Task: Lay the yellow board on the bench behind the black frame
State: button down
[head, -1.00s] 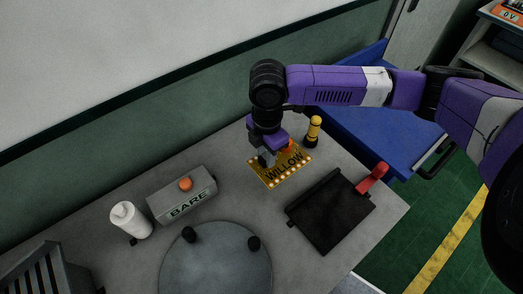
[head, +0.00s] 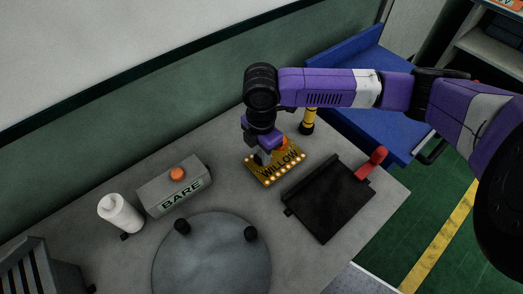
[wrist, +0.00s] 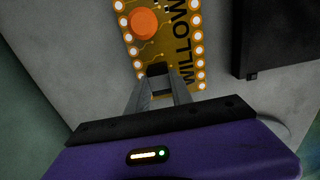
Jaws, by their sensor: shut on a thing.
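The yellow board (head: 284,165), marked WILLOW, lies flat and level at the bench, behind and to the left of the black frame (head: 328,200). I cannot tell whether it touches the bench top or hovers just above it. My gripper (head: 262,157) comes down from above at the board's left end. In the wrist view my gripper (wrist: 163,88) is shut on a small black block at the edge of the board (wrist: 160,50). An orange round part sits on the board. A corner of the black frame also shows in the wrist view (wrist: 262,40).
A yellow and black cylinder (head: 307,122) stands close behind the board. A red handle (head: 371,162) rises at the frame's right. A grey BARE box (head: 174,187), a white bottle (head: 119,213) and a round grey plate (head: 211,265) occupy the bench's left and front.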

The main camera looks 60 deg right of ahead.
jog(key=shift+f+b, duration=0.3)
jog(key=shift+f, duration=0.3)
dwell(0.6)
jog(key=c, duration=1.1)
grip_release()
jog(key=shift+o, duration=0.2)
jog(key=shift+r, duration=3.95)
